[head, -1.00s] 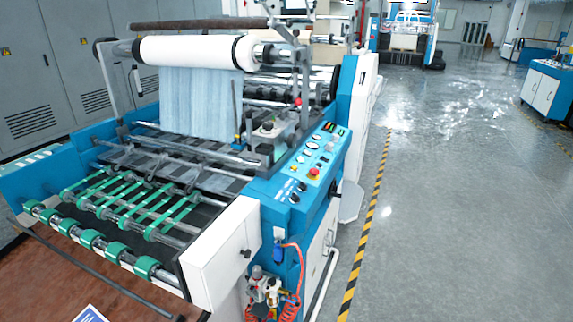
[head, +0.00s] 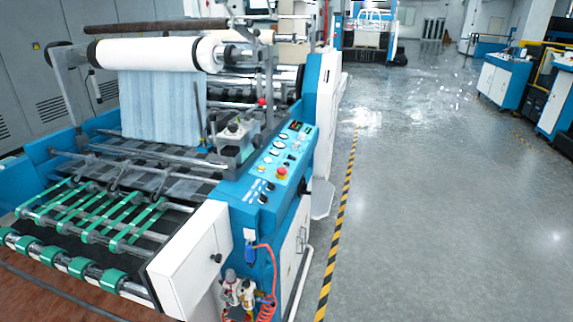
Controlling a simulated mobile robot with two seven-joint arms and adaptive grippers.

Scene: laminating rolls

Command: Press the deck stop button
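A red button (head: 282,172) with a yellow base sits on the sloping blue control panel (head: 265,180) of the laminating machine, right of the picture's centre line of the machine. Gauges, dials and black knobs surround it. A second, smaller red knob (head: 262,102) stands higher up near the rollers. I cannot read any label that tells which one is the deck stop. Neither of my grippers is in view.
The machine's white roll (head: 150,54) and green-belted rollers (head: 85,268) fill the left. A white side box (head: 190,258) juts out in front. A yellow-black floor stripe (head: 335,235) runs along the machine. The grey floor (head: 440,220) to the right is clear; blue cabinets (head: 503,80) stand far right.

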